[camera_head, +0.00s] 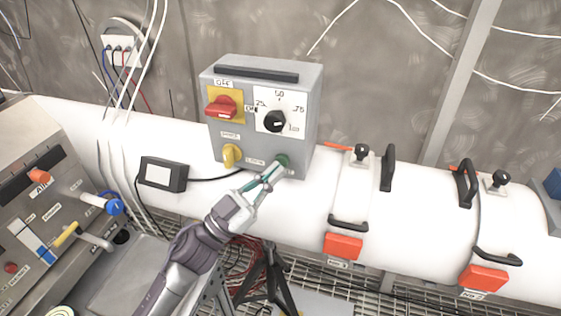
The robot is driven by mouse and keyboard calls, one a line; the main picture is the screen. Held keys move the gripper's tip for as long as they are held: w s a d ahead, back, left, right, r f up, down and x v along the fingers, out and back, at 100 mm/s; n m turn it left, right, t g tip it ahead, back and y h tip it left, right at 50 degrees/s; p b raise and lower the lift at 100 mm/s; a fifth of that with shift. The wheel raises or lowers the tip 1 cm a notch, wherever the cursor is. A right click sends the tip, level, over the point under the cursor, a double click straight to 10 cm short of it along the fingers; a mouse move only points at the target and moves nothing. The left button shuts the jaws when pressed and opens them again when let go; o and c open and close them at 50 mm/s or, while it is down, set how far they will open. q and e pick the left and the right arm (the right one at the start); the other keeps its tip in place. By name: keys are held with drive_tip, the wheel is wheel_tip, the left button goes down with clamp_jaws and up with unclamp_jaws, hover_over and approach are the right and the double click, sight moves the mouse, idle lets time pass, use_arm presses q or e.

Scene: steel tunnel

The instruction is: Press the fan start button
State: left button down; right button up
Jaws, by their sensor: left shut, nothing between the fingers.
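The grey control box (262,110) stands on top of the white pipe in the middle of the view. Its front carries a red rotary switch on a yellow plate (222,106), a black dial (274,121) on a white scale, a yellow knob (232,155) and a green button (282,161) at the lower right. My left gripper (277,168) is shut and empty. Its fingertips are at the green button and partly cover it; I cannot tell whether they touch it. My right gripper is not in view.
A small black box with a white label (164,174) sits left of the control box, with a cable. The white pipe (400,210) has black handles and red latches (343,246) on the right. A sloped panel with levers (50,215) stands at left. A black tripod (266,275) is below.

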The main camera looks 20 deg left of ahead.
use_arm(q)
drive_tip(key=shift+w, duration=0.55)
idle(0.4)
drive_tip(key=shift+s+p, duration=0.3)
drive_tip(key=shift+s, duration=0.35)
drive_tip(key=s+p, duration=0.1)
drive_tip(key=s, duration=0.5)
drive_tip(key=shift+a, duration=0.15)
idle(0.7)
